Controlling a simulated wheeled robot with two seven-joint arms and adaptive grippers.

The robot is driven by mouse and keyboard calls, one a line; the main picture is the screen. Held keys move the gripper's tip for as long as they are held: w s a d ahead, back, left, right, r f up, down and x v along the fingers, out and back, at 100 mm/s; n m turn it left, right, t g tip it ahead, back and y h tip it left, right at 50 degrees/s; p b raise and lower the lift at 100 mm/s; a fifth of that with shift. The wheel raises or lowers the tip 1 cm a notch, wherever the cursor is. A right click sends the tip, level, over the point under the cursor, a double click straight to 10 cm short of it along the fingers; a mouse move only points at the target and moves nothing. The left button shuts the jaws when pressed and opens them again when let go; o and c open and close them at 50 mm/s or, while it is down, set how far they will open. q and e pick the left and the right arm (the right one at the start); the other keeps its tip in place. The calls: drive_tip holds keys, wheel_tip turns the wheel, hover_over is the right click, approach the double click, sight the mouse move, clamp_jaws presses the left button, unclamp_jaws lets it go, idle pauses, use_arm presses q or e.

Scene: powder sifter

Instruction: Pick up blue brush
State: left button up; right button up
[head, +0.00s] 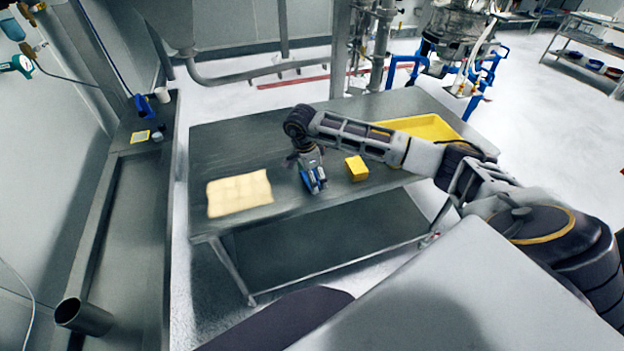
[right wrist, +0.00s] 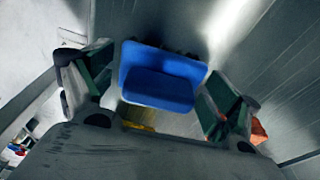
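The blue brush (head: 314,181) is on the grey table, between the pale yellow cloth and a yellow block. My right gripper (head: 313,176) points down over it and hides part of it. In the right wrist view the blue brush (right wrist: 155,65) lies between the two fingers of my right gripper (right wrist: 158,88). The fingers are spread, one on each side of the brush, with a narrow gap showing at each side. My left gripper is in neither view.
The grey table (head: 225,150) holds a pale yellow cloth (head: 239,194), a yellow block (head: 356,168) and a yellow tray (head: 435,127) partly behind my right arm. A side bench (head: 130,200) runs along the left wall. The table's back left is clear.

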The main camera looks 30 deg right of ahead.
drive_tip(key=c, duration=0.6)
drive_tip(key=shift+r, duration=0.15)
drive_tip(key=shift+c, duration=0.2)
wheel_tip(320, 180, up, 8)
drive_tip(key=shift+b, duration=0.55)
drive_tip(key=shift+r, duration=0.85)
drive_tip(key=o, duration=0.5)
drive_tip(key=c, duration=0.3)
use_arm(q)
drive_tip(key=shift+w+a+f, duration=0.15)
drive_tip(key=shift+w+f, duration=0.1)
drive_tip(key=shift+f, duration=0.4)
use_arm(e)
drive_tip(key=shift+f, duration=0.1)
drive_tip(key=shift+c, duration=0.2)
